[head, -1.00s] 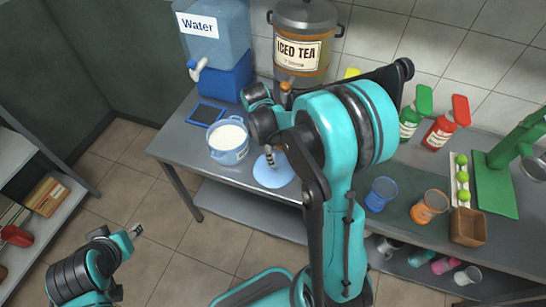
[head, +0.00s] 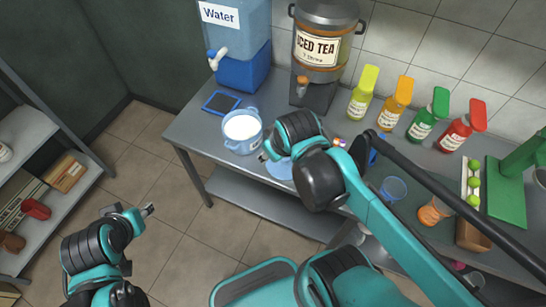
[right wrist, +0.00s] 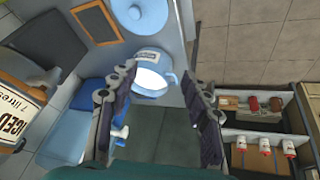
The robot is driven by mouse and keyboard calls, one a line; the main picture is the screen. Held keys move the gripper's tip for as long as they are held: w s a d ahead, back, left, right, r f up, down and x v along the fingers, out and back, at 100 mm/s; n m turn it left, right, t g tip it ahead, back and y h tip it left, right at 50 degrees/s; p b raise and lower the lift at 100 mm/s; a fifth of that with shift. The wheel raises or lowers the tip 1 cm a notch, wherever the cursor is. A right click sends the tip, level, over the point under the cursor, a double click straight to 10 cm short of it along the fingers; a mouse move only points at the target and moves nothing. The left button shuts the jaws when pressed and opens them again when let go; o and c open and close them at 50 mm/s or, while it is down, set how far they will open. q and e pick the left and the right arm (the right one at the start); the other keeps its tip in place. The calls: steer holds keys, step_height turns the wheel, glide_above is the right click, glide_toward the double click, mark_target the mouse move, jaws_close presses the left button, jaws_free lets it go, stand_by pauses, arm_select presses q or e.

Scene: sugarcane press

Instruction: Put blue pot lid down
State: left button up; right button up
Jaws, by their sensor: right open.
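The light blue pot lid (head: 279,169) lies flat on the grey counter, partly hidden by my right arm in the head view. The blue pot (head: 242,134) stands uncovered just left of the lid, with white contents, and also shows in the right wrist view (right wrist: 152,78). My right gripper (head: 264,156) is open and empty near the pot, apart from the lid; its spread fingers (right wrist: 160,73) frame the pot. My left gripper (head: 149,210) hangs over the floor away from the counter, its jaw state unclear.
A water dispenser (head: 238,40) and an iced tea dispenser (head: 323,47) stand behind the pot. Bottles (head: 422,118), a blue cup (head: 392,189) and an orange cup (head: 433,212) occupy the right side.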

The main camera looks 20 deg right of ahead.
steer(key=s+m+t, duration=0.1)
steer(key=s+a+m, duration=0.1)
steer(key=shift+s+a+m+t, duration=0.25)
steer(key=shift+a+m+t, duration=0.05)
steer(key=shift+m+t, duration=0.1)
steer(key=shift+f+b, duration=0.5)
steer(key=shift+f, duration=0.05)
